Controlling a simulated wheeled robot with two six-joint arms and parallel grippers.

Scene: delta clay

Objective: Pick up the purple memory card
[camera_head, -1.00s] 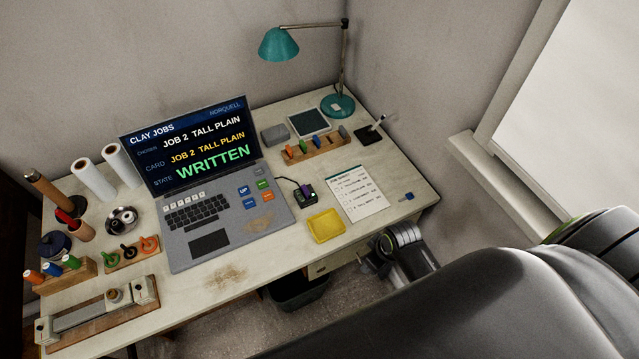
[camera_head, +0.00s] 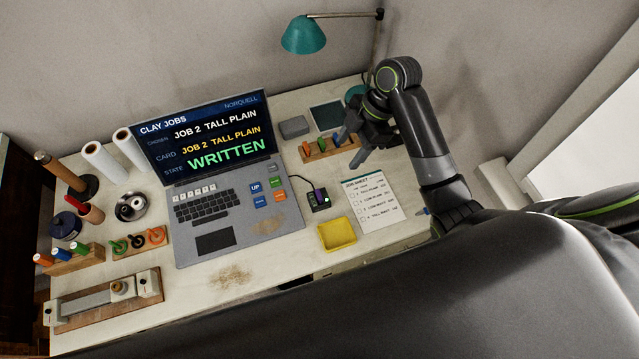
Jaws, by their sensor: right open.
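The purple memory card (camera_head: 321,192) stands in the small black card reader (camera_head: 317,201), just right of the laptop. My right gripper (camera_head: 349,151) is open above the back right of the desk, near the wooden rack. It is above and to the right of the card in the picture, apart from it. I see nothing between its fingers. My left gripper is out of view.
The laptop (camera_head: 215,241) screen reads "WRITTEN". A yellow tray (camera_head: 337,234) and a job sheet (camera_head: 372,203) lie near the reader. The wooden rack (camera_head: 318,153) holds coloured pieces, partly hidden by my gripper. A teal lamp (camera_head: 304,36) stands behind.

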